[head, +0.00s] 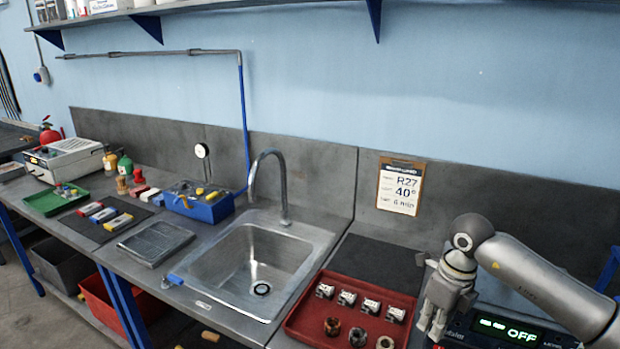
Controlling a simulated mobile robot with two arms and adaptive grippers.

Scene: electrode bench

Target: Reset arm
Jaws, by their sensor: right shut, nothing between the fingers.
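My right gripper (432,326) is at the lower right in the head view, at the end of my grey right arm, pointing down. It is shut, with nothing held. It hangs between the red tray (294,322) and a dark device (565,341) with a green display reading OFF. Part of the device is hidden behind my gripper and arm. My left gripper is not in view.
A sink (237,262) with a tall faucet is in the middle of the bench. The red tray holds several small metal blocks and round parts. A clipboard (401,186) leans on the backsplash. A blue box (205,206) and a green tray (45,204) stand left.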

